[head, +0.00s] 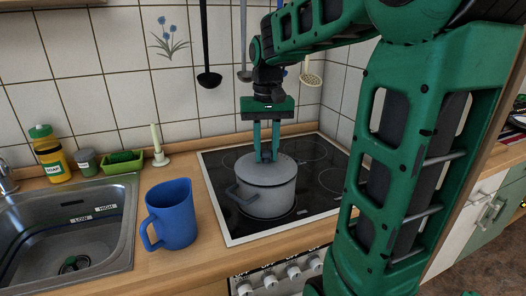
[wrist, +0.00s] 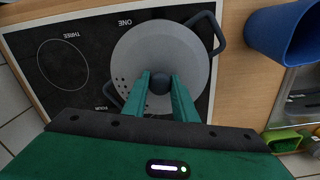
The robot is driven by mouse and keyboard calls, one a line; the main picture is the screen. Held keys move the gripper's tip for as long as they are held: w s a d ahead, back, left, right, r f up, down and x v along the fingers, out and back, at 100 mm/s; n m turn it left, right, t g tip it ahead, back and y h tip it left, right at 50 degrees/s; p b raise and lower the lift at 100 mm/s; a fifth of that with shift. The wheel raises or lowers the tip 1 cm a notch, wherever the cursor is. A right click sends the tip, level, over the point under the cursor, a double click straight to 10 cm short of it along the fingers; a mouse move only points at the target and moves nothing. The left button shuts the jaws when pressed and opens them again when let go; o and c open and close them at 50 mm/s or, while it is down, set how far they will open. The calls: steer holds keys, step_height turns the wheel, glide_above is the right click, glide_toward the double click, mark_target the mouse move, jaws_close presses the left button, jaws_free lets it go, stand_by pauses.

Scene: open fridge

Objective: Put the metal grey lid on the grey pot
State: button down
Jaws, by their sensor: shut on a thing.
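The grey pot (head: 264,200) stands on the black stove top, with a dark handle on each side. The metal grey lid (head: 268,170) is over the pot's mouth and looks level, at or very near the rim. In the wrist view the round lid (wrist: 150,45) covers the pot's opening, and the pot's dark handles (wrist: 216,33) stick out past it. My gripper (head: 266,158) points straight down from above. Its two green fingers are shut on the lid's dark round knob (wrist: 159,83). The inside of the pot is hidden.
A blue pitcher (head: 171,214) stands on the wooden counter left of the stove. Utensils (head: 208,78) hang on the tiled wall behind. The stove top (head: 315,180) is free right of the pot.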

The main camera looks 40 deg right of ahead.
mark_target(266, 151)
steer(key=shift+f, duration=0.55)
stand_by(0.4)
steer(key=c, duration=1.4)
jaws_free()
steer(key=shift+o, duration=0.2)
steer(key=shift+r, duration=0.1)
step_height(266, 151, up, 11)
steer(key=shift+f, duration=0.2)
